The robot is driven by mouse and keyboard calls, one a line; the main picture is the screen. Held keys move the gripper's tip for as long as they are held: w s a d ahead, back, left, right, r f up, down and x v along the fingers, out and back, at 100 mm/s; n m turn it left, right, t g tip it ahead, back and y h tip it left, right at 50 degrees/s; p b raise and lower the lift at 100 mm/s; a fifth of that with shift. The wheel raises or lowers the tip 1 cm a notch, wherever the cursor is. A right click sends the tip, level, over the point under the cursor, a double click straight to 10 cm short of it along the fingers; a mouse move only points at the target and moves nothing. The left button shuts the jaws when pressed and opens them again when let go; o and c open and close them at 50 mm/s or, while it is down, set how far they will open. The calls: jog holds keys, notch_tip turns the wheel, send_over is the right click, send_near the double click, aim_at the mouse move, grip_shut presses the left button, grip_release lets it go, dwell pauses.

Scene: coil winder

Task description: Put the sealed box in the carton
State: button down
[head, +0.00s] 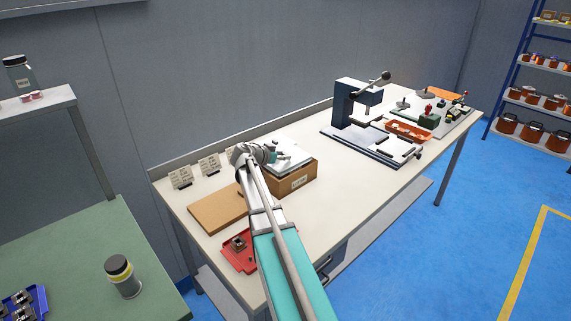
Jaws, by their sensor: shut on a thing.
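The brown carton (292,186), with a white label on its side, stands on the white workbench (330,200). My gripper (283,158) is over the carton's top, at the end of my arm that reaches in from the bottom. It is shut on a pale, flat thing (298,163), which seems to be the sealed box. The pale thing is at the carton's opening. I cannot tell whether it is inside or just above the rim. My wrist and arm hide the carton's left side.
A flat brown board (215,208) and a red tray (236,254) with a small part lie left of my arm. Small cards (208,165) stand behind. A dark press (354,110) and an orange bin (408,131) are farther right. Bare bench lies right of the carton.

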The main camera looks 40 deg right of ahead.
aim_at(283, 162)
jog(key=shift+f+b, duration=1.2)
jog(key=shift+f, duration=0.3)
jog(key=shift+f+b, duration=0.6)
jog(key=shift+f, duration=0.05)
jog(key=shift+c, duration=1.5)
grip_release()
jog(key=shift+r, duration=0.15)
jog(key=shift+r+p, duration=0.55)
jog(key=shift+p, duration=0.15)
jog(key=p+v, duration=0.4)
jog(key=v, duration=0.8)
